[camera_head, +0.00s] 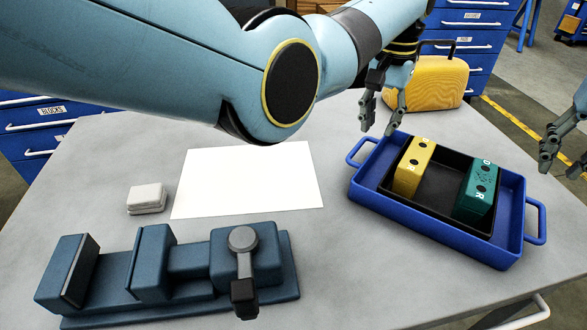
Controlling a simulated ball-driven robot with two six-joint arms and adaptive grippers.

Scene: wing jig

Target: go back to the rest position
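My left gripper (382,108) hangs with its fingers apart and nothing between them, above the table behind the blue tray's upper left corner. My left arm crosses the top of the view. My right gripper (562,155) is at the right edge, to the right of the tray, partly cut off by the frame. Its fingers look apart and no held thing shows. The blue tray (365,196) has a black inner tray (427,209) in it. A yellow block (414,167) stands in its left part and a teal block (478,189) in its right part.
A blue vise (180,270) sits at the front left of the grey table (335,270). A white sheet (248,180) lies in the middle, with a small white block (147,198) beside it. A yellow case (440,82) stands at the back. Blue drawer cabinets (470,40) are behind.

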